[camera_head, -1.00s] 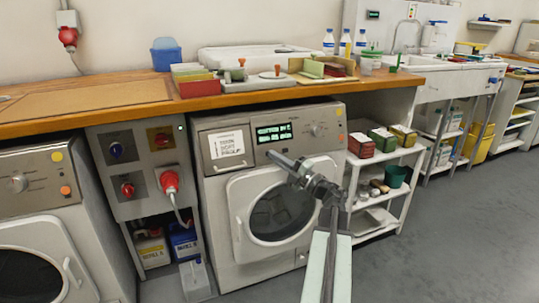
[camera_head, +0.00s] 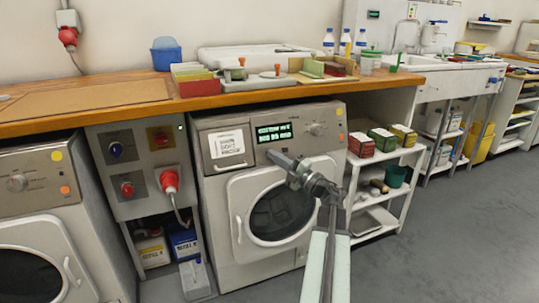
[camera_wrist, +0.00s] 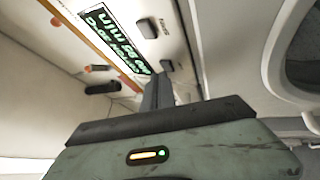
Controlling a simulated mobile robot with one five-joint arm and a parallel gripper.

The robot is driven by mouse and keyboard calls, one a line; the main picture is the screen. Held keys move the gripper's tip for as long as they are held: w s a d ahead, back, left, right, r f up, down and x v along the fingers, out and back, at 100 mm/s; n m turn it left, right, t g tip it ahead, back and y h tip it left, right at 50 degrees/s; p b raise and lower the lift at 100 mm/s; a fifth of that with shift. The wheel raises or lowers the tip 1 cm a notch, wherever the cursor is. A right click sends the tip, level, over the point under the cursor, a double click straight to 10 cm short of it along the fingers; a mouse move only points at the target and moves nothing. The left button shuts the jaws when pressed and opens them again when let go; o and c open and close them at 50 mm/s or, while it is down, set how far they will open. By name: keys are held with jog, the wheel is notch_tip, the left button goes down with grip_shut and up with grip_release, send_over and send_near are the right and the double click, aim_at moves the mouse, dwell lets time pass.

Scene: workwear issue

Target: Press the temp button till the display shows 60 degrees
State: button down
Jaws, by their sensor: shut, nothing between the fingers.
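The washing machine (camera_head: 222,200) stands under the wooden bench with a lit green display (camera_head: 273,133) on its front panel. The display also shows in the wrist view (camera_wrist: 118,38), tilted; its characters are too small or skewed to read. Small dark buttons sit beside the display in the wrist view, one (camera_wrist: 147,28) near its edge and another (camera_wrist: 167,65) close to my fingertips. I cannot tell which is the temp button. My gripper (camera_head: 272,154) is shut and empty, just below the display in the head view. In the wrist view my fingers (camera_wrist: 157,80) point at the panel; contact cannot be told.
A knob (camera_head: 316,129) and a paper label (camera_head: 229,148) are on the same panel. The round door (camera_head: 283,212) is below my gripper. A socket box (camera_head: 138,172) with a red plug stands left, a shelf (camera_head: 380,159) with boxes right. Grey floor is open at right.

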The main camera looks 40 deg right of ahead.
jog(key=shift+w+d+f, duration=0.1)
jog(key=shift+w, duration=0.2)
dwell(0.6)
jog(key=shift+s, duration=0.1)
jog(key=shift+s+a+r, duration=0.25)
jog(key=shift+s, duration=0.35)
jog(key=s, duration=0.1)
jog(key=s+a+r+p, duration=0.1)
jog(key=s, duration=0.2)
jog(key=shift+s+a+r+p, duration=0.2)
jog(key=shift+a+r+p, duration=0.05)
jog(key=shift+a+p, duration=0.15)
dwell(3.4)
